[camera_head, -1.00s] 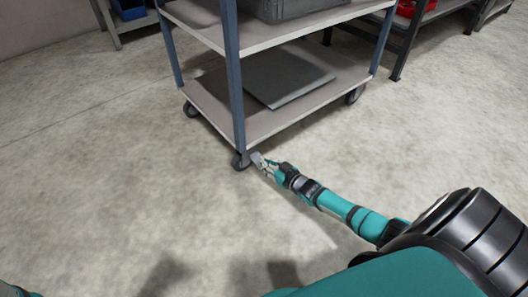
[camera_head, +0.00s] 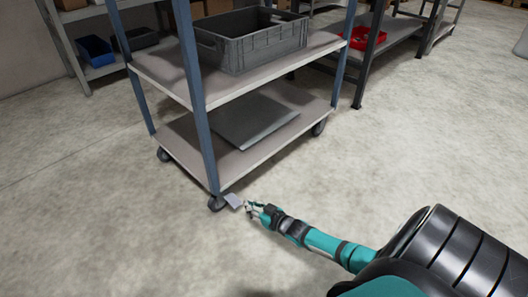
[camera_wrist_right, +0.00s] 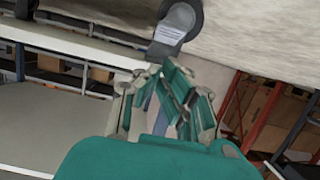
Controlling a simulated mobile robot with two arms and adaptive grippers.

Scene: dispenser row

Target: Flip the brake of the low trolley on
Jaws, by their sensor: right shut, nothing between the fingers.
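The low trolley has blue-grey posts and two grey shelves; its lower shelf (camera_head: 180,140) shows in the head view. A dark caster wheel (camera_head: 217,203) stands under its near corner and also shows at the top of the wrist view (camera_wrist_right: 187,14). A small light grey brake pedal (camera_head: 233,201) sticks out from this caster; the pedal also shows in the wrist view (camera_wrist_right: 171,33). My right gripper (camera_head: 248,207) is shut and empty, low near the floor, just right of the pedal. Its fingertips (camera_wrist_right: 170,72) look close to the pedal but apart from it. My left gripper is out of view.
A grey crate (camera_head: 255,52) stands on the trolley's upper shelf and a flat grey panel (camera_head: 225,122) lies on the lower one. The floor in front is clear.

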